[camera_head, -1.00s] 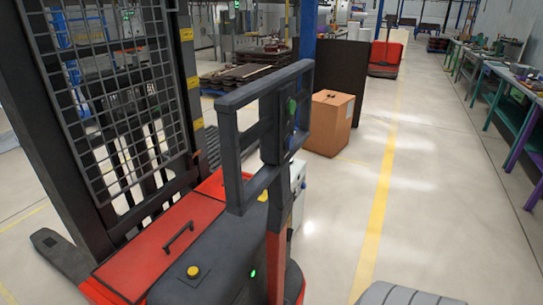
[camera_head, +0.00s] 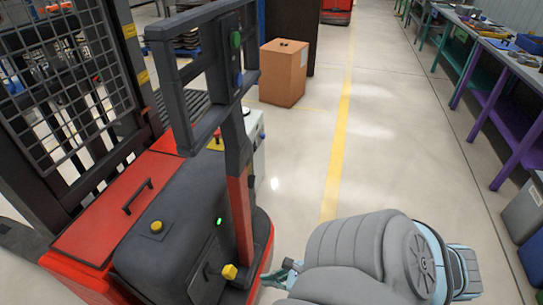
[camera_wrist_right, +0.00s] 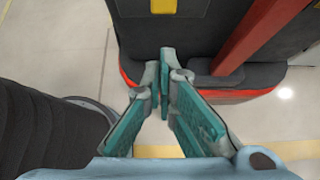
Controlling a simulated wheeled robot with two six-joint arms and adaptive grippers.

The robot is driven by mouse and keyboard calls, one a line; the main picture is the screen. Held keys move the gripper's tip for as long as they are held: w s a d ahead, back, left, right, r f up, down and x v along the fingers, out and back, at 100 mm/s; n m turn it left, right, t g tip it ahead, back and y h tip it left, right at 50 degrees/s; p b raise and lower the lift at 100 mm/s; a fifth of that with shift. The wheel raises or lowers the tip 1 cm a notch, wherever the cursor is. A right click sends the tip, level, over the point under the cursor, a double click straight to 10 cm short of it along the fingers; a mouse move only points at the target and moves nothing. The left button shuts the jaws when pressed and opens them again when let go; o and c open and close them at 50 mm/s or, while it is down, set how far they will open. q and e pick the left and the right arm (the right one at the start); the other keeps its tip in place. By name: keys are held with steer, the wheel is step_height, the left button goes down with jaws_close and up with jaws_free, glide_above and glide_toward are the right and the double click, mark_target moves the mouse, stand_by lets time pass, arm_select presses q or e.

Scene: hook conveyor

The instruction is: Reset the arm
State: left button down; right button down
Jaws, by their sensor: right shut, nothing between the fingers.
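My right arm (camera_head: 350,255) reaches in from the bottom of the head view, with grey padded covers. My right gripper (camera_head: 283,272) is small there, low beside the red and black forklift (camera_head: 190,230). In the right wrist view the gripper (camera_wrist_right: 160,68) shows two teal-padded fingers drawn together at the tips, with nothing between them. The forklift's dark body fills the top of that view, beyond the fingertips. I cannot tell whether the fingers touch it. My left gripper is not in view.
The forklift, with its mesh guard (camera_head: 60,80) and upright grey frame (camera_head: 205,75), fills the left side. A cardboard box (camera_head: 283,75) stands farther back on the floor. Workbenches (camera_head: 485,75) line the right. The aisle by the yellow line (camera_head: 340,140) is clear.

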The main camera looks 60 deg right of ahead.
steer(key=shift+s+r, duration=0.1)
steer(key=shift+s, duration=0.05)
stand_by(0.5)
steer(key=s+d+f+m+g+h, duration=0.3)
steer(key=s+d+f+m, duration=0.35)
steer(key=m, duration=0.75)
steer(key=s+d+f+m+g+h, duration=0.25)
steer(key=s+f+m, duration=0.7)
steer(key=m, duration=0.55)
steer(key=s+a+f+m+g+y, duration=0.1)
steer(key=s+a+f+m+g, duration=0.1)
steer(key=s+a+f+m, duration=0.25)
steer(key=s+a+f+m+g+y, duration=0.1)
steer(key=s+a+f+m+g, duration=0.15)
steer(key=a+m, duration=0.4)
steer(key=w+a+f+n+t, duration=0.1)
steer(key=w+a, duration=0.4)
steer(key=w, duration=0.1)
steer(key=shift+w+a+n, duration=0.25)
steer(key=shift+a+n, duration=0.05)
steer(key=shift+a, duration=0.1)
